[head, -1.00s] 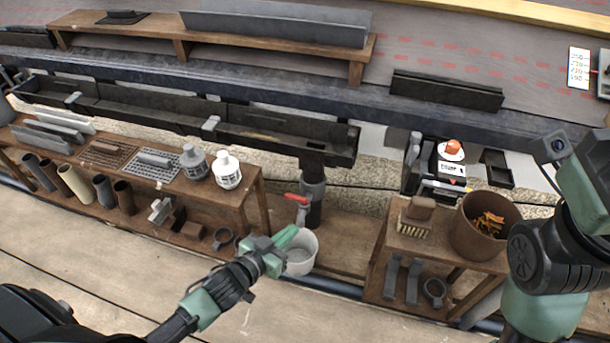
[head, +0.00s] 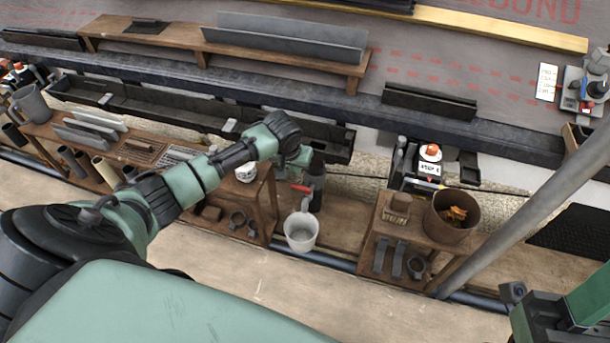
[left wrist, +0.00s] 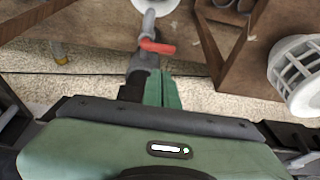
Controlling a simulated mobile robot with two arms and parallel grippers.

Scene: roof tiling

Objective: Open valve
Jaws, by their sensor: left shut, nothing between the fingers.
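The valve's red handle (head: 301,188) sits on a grey tap fitted to the dark downpipe (head: 317,187) under the gutter end. It also shows in the left wrist view, where the red handle (left wrist: 158,46) points to the right above the fingertips. A pale bucket (head: 300,234) stands under the tap. My left gripper (head: 304,158) is shut and empty. It is beside the downpipe, just above the handle in the head view. In the left wrist view its green fingers (left wrist: 162,88) appear apart from the handle.
A wooden shelf (head: 263,209) with vents and pipe pieces stands left of the downpipe. A small table with a brush (head: 399,207) and a rusty bucket (head: 449,219) stands to the right. A grey pole (head: 535,210) slants across the right side.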

